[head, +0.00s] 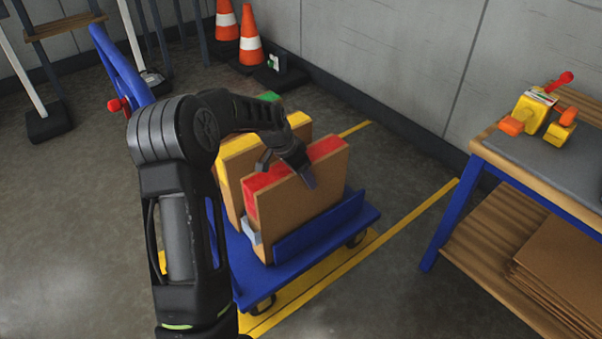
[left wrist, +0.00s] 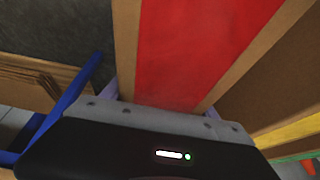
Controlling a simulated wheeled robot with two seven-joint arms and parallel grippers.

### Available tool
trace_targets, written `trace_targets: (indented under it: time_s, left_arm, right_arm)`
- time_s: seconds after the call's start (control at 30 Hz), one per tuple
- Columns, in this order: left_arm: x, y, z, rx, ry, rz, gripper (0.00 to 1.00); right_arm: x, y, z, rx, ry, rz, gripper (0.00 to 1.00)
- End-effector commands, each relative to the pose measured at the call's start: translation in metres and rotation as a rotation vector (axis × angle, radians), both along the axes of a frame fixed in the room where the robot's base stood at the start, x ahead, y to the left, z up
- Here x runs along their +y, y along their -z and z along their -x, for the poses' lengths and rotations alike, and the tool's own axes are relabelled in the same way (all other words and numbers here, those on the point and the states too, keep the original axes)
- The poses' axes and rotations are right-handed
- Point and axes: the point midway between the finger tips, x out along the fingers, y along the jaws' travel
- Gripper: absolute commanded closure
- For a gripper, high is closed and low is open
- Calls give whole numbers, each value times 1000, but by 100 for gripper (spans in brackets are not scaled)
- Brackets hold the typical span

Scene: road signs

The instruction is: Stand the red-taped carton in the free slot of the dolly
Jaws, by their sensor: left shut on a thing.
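The red-taped carton (head: 302,208) is upright over the near slot of the blue dolly (head: 318,228), between the dolly's front lip and the yellow-taped carton (head: 235,165). Its lower edge is hidden behind the lip, so I cannot tell whether it rests on the deck. My left gripper (head: 286,170) is shut across its top edge, one finger on each broad side. In the left wrist view the red tape (left wrist: 200,50) runs straight up from the gripper's palm. My right gripper is not in view.
A green-taped top (head: 268,97) shows behind the yellow-taped carton. A grey divider (head: 250,230) stands at the dolly's near end. Traffic cones (head: 250,40) stand at the wall. A workbench (head: 540,170) with a yellow tape dispenser (head: 533,108) is at right. Floor between is clear.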

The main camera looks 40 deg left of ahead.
Motion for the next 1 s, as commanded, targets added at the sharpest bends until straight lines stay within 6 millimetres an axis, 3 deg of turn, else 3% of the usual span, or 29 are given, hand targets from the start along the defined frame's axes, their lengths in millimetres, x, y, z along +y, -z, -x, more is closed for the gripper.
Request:
trace_targets:
  time_s: [0.23, 0.27, 0.3, 0.57, 0.87, 1.0]
  left_arm:
    - [0, 2, -1, -4, 0, -1, 100]
    - [0, 1, -1, -4, 0, -1, 30]
    - [0, 1, -1, -4, 0, -1, 27]
    - [0, 2, -1, -2, 0, 0, 6]
    - [0, 5, 1, 4, 0, 1, 6]
    - [2, -10, 4, 0, -1, -1, 6]
  right_arm:
    - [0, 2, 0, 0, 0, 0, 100]
    - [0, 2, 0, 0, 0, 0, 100]
    - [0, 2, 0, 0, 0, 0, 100]
    - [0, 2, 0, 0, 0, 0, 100]
    - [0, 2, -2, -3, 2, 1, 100]
    - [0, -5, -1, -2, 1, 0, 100]
